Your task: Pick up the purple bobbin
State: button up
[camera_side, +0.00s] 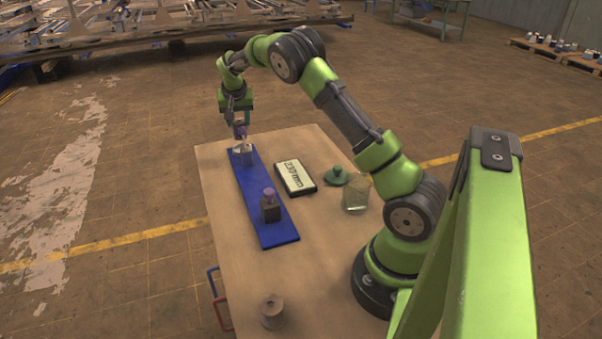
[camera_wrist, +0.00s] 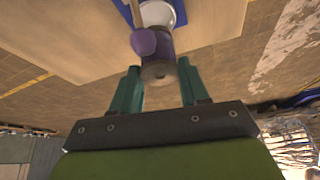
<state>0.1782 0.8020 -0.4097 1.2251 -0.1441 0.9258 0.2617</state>
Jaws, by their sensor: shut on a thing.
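The purple bobbin (camera_side: 240,131) is at my gripper's fingertips, above the far end of the blue strip (camera_side: 254,208) in the side view. In the wrist view the purple bobbin (camera_wrist: 158,66) sits between the two teal fingers of my gripper (camera_wrist: 158,76), its round end facing the camera. My gripper (camera_side: 239,124) points down and is shut on the bobbin. A pale block (camera_side: 246,154) is just below it on the strip; I cannot tell if the bobbin is clear of it.
A display (camera_side: 295,177), green lid (camera_side: 336,176) and clear glass container (camera_side: 355,194) are to the right. A grey spool (camera_side: 271,312) stands on the wooden table's (camera_side: 310,262) near end.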

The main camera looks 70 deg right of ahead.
aim_at(239, 121)
notch_tip(239, 121, up, 12)
jog(key=f, duration=0.1)
jog(key=w+a+r+n, duration=0.1)
jog(key=w+a+r, duration=0.2)
jog(key=a, duration=0.4)
jog(key=s+a+f, duration=0.2)
jog(key=s+a, duration=0.1)
jog(key=a, duration=0.9)
jog(key=s+a+f, duration=0.2)
jog(key=s+a, duration=0.2)
jog(key=a, duration=0.8)
jog(key=s+a+f+m+g, duration=0.25)
jog(key=s+a+m, duration=0.25)
jog(key=s, duration=0.4)
jog(key=s+a+f+m+g, duration=0.1)
jog(key=s+a+f+m, duration=0.4)
jog(key=s, duration=0.4)
jog(key=s+d+f+m+g+y, duration=0.1)
jog(key=s+d+m+g, duration=0.15)
jog(key=s+m, duration=0.45)
jog(key=shift+w+a+f+m+g, duration=0.1)
jog(key=shift+w+f+m, duration=0.2)
jog(key=shift+f, duration=1.05)
jog(key=shift+w+a+f+m+g, duration=0.15)
jog(key=shift+f+m, duration=0.3)
jog(key=shift+f, duration=0.85)
jog(key=shift+w+a+f+m+g, duration=0.1)
jog(key=shift+w+f+m, duration=0.2)
jog(key=shift+f, duration=1.05)
